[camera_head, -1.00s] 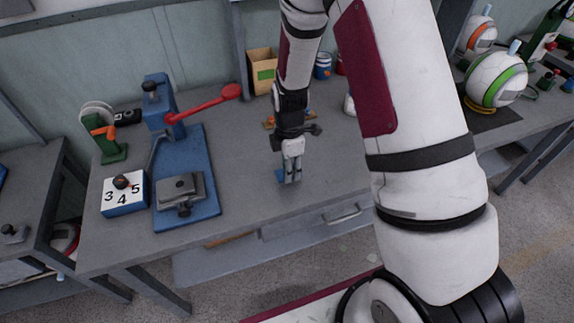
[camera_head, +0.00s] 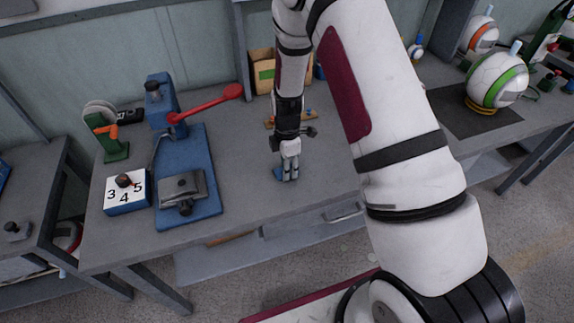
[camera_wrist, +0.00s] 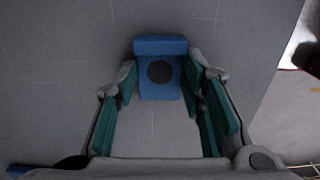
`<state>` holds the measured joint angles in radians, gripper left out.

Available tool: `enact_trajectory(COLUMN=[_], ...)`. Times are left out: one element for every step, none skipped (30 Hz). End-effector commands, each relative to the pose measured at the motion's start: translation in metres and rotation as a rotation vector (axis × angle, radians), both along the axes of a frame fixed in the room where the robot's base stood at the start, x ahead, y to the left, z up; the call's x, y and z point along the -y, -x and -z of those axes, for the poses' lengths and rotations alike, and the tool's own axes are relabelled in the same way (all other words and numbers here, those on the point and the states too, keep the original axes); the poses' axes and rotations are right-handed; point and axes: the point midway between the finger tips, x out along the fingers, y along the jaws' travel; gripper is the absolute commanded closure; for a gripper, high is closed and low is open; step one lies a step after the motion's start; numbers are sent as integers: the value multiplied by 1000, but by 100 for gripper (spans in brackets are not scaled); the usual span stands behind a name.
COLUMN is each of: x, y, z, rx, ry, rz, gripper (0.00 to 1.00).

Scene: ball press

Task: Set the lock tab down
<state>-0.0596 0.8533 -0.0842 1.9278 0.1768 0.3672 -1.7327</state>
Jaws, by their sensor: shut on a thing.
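The lock tab is a small blue block (camera_wrist: 160,88) with a dark round spot, seen between the green finger pads in the wrist view. In the head view its blue edge (camera_head: 279,173) shows at the left of the fingertips. My gripper (camera_head: 288,176) points down, shut on the tab, low at the grey bench top (camera_head: 250,195) near its front edge. The fingers hide part of the tab in the head view. I cannot tell whether the tab touches the bench.
A blue press (camera_head: 187,150) with a red lever stands to the left, with a number block (camera_head: 125,192) beside it. A cardboard box (camera_head: 261,64) stands behind my gripper. A white ball with a green band (camera_head: 497,78) is at the right. Bare bench surrounds the tab.

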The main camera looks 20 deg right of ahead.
Motion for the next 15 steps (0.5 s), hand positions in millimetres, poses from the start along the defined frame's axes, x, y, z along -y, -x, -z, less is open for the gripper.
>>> enact_trajectory(x=[0, 0, 0, 0, 0, 0, 0, 0, 0, 0, 0, 0, 0, 0, 0], y=[0, 0, 0, 0, 0, 0, 0, 0, 0, 0, 0, 0, 0, 0, 0], z=[1, 1, 1, 1, 1, 1, 1, 1, 1, 1, 1, 0, -1, -2, -5], rx=[-1, -1, -1, -1, -1, -1, -1, -1, -1, -1, 0, 0, 0, 0, 1], ry=[0, 0, 0, 0, 0, 0, 0, 0, 0, 0, 0, 0, 0, 0, 0], rz=[1, 1, 0, 0, 0, 0, 0, 0, 0, 0, 0, 0, 0, -1, -1], gripper=[59, 52, 43, 43, 43, 43, 43, 43, 43, 43, 43, 43, 43, 43, 43])
